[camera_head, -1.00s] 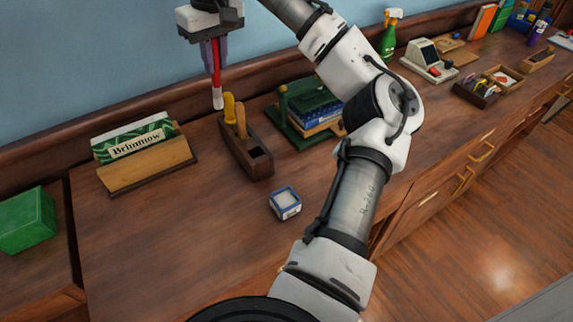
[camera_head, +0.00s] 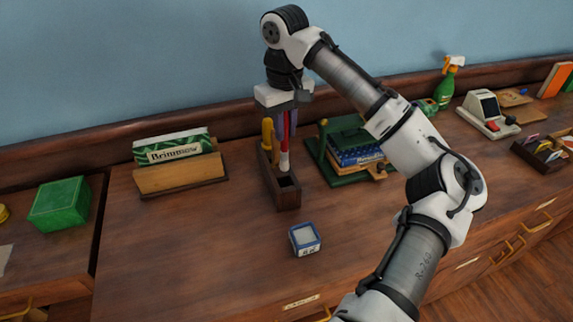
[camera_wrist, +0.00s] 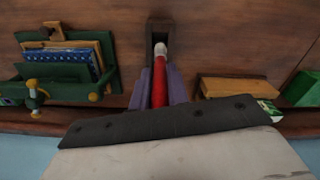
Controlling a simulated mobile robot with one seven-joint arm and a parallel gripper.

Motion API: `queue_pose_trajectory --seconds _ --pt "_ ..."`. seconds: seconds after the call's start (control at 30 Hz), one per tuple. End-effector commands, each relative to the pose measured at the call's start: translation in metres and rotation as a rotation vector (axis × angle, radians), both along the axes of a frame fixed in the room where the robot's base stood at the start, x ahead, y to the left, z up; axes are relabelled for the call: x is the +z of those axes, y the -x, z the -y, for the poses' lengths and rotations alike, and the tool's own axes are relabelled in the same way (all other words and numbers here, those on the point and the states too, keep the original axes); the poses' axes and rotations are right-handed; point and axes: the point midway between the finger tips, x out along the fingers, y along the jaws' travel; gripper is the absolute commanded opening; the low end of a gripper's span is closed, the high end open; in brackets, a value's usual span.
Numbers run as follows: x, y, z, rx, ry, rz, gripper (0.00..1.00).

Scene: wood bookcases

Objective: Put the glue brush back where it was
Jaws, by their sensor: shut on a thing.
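The glue brush (camera_head: 286,128) has a red handle and a pale tip pointing down. My gripper (camera_head: 285,137), with purple fingers, is shut on its handle and holds it about upright. The narrow dark wooden box (camera_head: 288,196) stands on the desk right below. The brush tip overlaps the box's back part in the head view; I cannot tell whether it is below the rim. In the wrist view, the brush (camera_wrist: 159,88) lines up with the box (camera_wrist: 151,30), its pale tip over the opening. A yellow-handled tool (camera_head: 267,132) stands in the box, left of the brush.
A small blue-and-white box (camera_head: 305,239) sits in front of the wooden box. A wooden stand with a green Brimmow box (camera_head: 173,146) is at left. A green rack (camera_head: 318,157) with books stands close at right.

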Motion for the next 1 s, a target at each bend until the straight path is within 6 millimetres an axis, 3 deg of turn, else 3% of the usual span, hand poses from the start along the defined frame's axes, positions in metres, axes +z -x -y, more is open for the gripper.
queue_pose_trajectory --seconds 0.1,0.23,0.47,0.73,1.0 --pt "-0.029 0.001 0.000 0.001 -0.004 -0.004 0.00" --pt "-0.051 0.001 0.000 0.000 -0.002 -0.002 0.00" --pt "-0.068 0.000 0.001 -0.002 0.001 -0.001 0.00" --pt "-0.103 0.001 0.000 -0.001 0.000 -0.002 0.00" --pt "-0.107 0.000 0.000 -0.001 0.000 0.000 0.00"
